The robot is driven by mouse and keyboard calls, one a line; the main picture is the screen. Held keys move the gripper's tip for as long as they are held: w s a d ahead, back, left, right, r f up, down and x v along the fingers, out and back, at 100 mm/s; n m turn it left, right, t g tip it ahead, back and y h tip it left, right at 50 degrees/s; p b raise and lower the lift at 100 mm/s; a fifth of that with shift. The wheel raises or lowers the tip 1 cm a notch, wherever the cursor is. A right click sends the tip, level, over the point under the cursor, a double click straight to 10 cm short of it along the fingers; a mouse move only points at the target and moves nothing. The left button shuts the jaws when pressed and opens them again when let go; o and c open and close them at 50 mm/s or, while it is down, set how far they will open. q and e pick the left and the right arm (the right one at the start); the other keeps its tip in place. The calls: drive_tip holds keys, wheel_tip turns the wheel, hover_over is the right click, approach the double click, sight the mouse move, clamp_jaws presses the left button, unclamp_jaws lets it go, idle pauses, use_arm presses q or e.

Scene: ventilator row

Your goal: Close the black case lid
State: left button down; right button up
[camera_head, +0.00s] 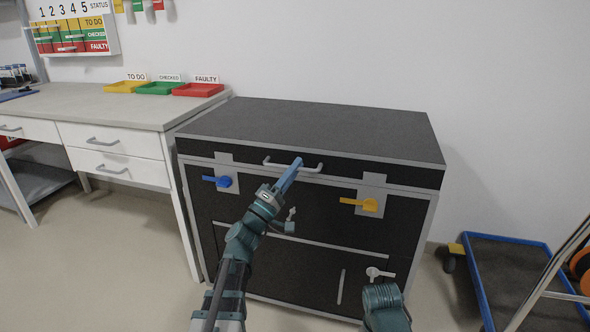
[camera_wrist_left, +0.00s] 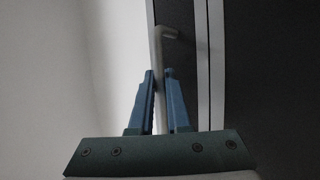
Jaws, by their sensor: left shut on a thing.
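The black case (camera_head: 290,215) has grey edges and stands in front of the white wall. Its lid (camera_head: 320,128) lies flat across the top and looks down on the body. A pale bar handle (camera_head: 312,169) runs along the lid's front. My left gripper (camera_head: 295,165) is at this handle. In the left wrist view, its blue fingers (camera_wrist_left: 161,90) sit on either side of the handle (camera_wrist_left: 160,62), shut on it. A blue latch (camera_head: 217,181) and a yellow latch (camera_head: 358,203) are on the front. My right arm shows at the bottom edge; its gripper cannot be made out.
A workbench (camera_head: 150,100) with yellow, green and red trays (camera_head: 160,88) stands left of the case. A blue-edged trolley (camera_head: 520,280) stands on the floor at right. Lower on the case front are a white knob (camera_head: 374,273) and a pale vertical handle (camera_head: 340,287).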

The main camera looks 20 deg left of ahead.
use_arm(q)
drive_tip(key=shift+f, duration=0.25)
drive_tip(key=c, duration=1.2)
unclamp_jaws()
drive_tip(key=shift+w+f, duration=0.15)
drive_tip(key=shift+o, duration=0.2)
drive_tip(key=b+v, duration=0.7)
drive_tip(key=v, duration=0.6)
drive_tip(key=shift+s, duration=0.45)
